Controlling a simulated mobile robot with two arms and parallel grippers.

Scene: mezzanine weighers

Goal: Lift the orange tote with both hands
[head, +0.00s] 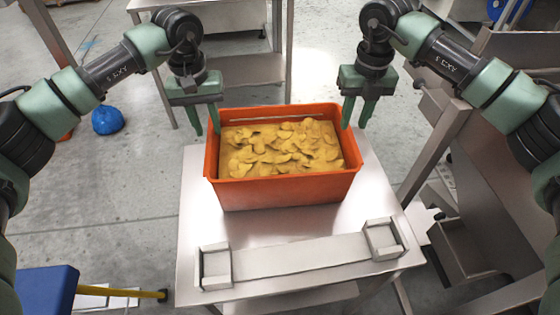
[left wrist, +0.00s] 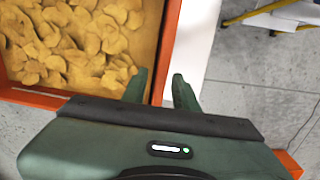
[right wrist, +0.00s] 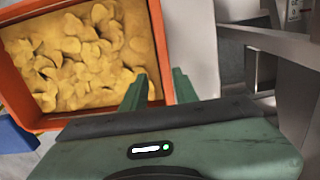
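The orange tote (head: 285,190) stands upright on a steel table (head: 195,225) and holds yellow, chip-like pieces (head: 285,145). My left gripper (head: 206,128) is open and empty at the tote's left side, towards its back corner. In the left wrist view its fingers (left wrist: 159,90) appear on either side of the tote's side wall (left wrist: 168,45). My right gripper (head: 356,122) is open at the tote's right side. In the right wrist view its fingers (right wrist: 158,88) appear on either side of that wall (right wrist: 161,45). I cannot tell how far the fingertips are above the rim.
A steel bar with two raised brackets (head: 215,270) lies along the table's front. Another steel bench (head: 240,50) stands behind. Steel framework (head: 435,150) is close on the right. A blue bin (head: 45,290) is at the lower left, and a blue bag (head: 107,120) lies on the floor.

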